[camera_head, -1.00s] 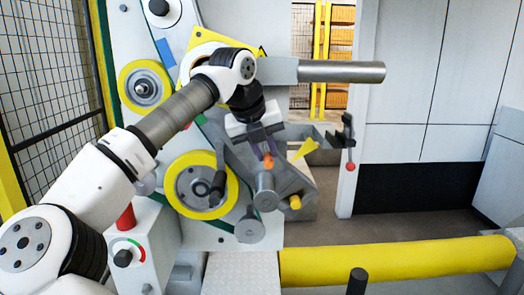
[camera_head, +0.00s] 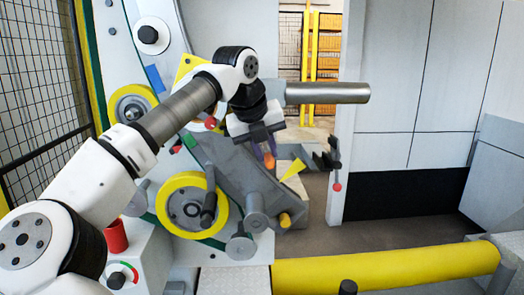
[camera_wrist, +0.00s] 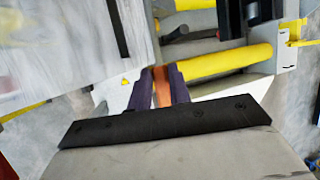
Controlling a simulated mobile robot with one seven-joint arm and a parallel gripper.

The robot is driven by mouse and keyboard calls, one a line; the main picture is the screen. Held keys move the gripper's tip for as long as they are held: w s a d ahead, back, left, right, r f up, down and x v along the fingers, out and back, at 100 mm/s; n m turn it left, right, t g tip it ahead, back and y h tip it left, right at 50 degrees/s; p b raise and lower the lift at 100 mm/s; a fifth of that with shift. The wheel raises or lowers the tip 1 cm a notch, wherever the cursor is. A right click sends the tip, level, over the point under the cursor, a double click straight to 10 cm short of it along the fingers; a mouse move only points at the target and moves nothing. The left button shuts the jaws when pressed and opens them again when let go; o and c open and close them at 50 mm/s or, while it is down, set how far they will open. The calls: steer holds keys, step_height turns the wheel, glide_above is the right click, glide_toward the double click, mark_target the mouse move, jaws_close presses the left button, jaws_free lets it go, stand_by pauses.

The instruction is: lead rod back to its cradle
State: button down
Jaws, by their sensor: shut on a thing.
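My gripper (camera_head: 264,148) hangs from the wrist near the upper right edge of the grey arm plate (camera_head: 238,178) of the machine. Its two purple fingers are shut on an orange piece, taken as the lead rod (camera_head: 269,160). In the wrist view the rod (camera_wrist: 162,88) shows as an orange-brown strip between the fingers (camera_wrist: 158,90). The rest of the rod is hidden or too small to make out. I cannot tell which part is the cradle; a dark hooked bracket (camera_head: 331,158) stands right of the gripper, with a red ball hanging below.
A grey mandrel (camera_head: 328,93) sticks out to the right above the gripper. A yellow-rimmed wheel (camera_head: 191,205) and grey rollers lie lower left. A thick yellow rail (camera_head: 390,267) crosses the front. A red-topped control box (camera_head: 142,253) stands at left. Open floor shows at right.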

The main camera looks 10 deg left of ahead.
steer(key=shift+s+a, duration=0.1)
steer(key=shift+a, duration=0.35)
stand_by(0.4)
steer(key=shift+r, duration=0.1)
step_height(320, 180, up, 8)
steer(key=p, duration=0.7)
stand_by(0.4)
stand_by(0.6)
steer(key=a, duration=0.1)
steer(key=s+a, duration=0.1)
steer(key=a, duration=0.1)
steer(key=shift+a+p, duration=0.3)
steer(key=shift+p, duration=0.1)
stand_by(0.5)
